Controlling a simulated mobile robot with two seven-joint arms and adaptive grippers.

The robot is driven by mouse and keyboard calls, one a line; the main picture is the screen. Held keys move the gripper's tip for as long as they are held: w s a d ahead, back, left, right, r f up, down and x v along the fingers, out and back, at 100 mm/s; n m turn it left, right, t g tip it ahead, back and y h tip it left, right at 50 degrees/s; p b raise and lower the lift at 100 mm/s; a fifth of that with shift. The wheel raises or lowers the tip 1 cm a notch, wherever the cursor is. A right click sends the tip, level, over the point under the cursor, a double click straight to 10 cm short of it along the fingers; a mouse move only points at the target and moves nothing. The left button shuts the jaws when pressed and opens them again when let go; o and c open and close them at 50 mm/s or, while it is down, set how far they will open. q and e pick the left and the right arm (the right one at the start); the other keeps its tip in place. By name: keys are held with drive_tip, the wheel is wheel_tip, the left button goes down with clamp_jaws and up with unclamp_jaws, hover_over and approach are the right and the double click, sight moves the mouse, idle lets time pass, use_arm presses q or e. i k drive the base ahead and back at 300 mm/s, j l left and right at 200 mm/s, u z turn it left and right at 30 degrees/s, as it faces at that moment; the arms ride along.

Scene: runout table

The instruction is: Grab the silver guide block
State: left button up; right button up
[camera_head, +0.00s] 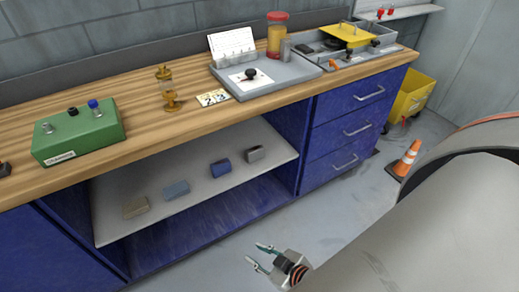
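The silver guide block (255,154) looks like the light grey block at the right end of a row on the white shelf under the worktop. A dark blue block (220,168), a lighter blue-grey block (176,190) and a tan block (136,207) stand to its left, spaced apart. My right gripper (257,254) is low in front of the cabinet, over the grey floor. Its two fingers are apart with nothing between them, and it is well clear of the blocks. My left gripper is out of view.
The wooden worktop (60,185) overhangs the shelf (110,190). A green box (78,135), a brass oiler (168,90) and a grey tray (285,75) sit on top. Blue drawers (345,130) close off the shelf's right side. An orange cone (406,160) stands at right.

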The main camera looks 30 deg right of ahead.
sight(254, 154)
drive_tip(key=l+u, duration=0.15)
drive_tip(key=l, duration=1.15)
drive_tip(key=l+u, duration=0.15)
drive_tip(key=l, duration=1.15)
drive_tip(key=l+u, duration=0.2)
drive_tip(key=l, duration=1.1)
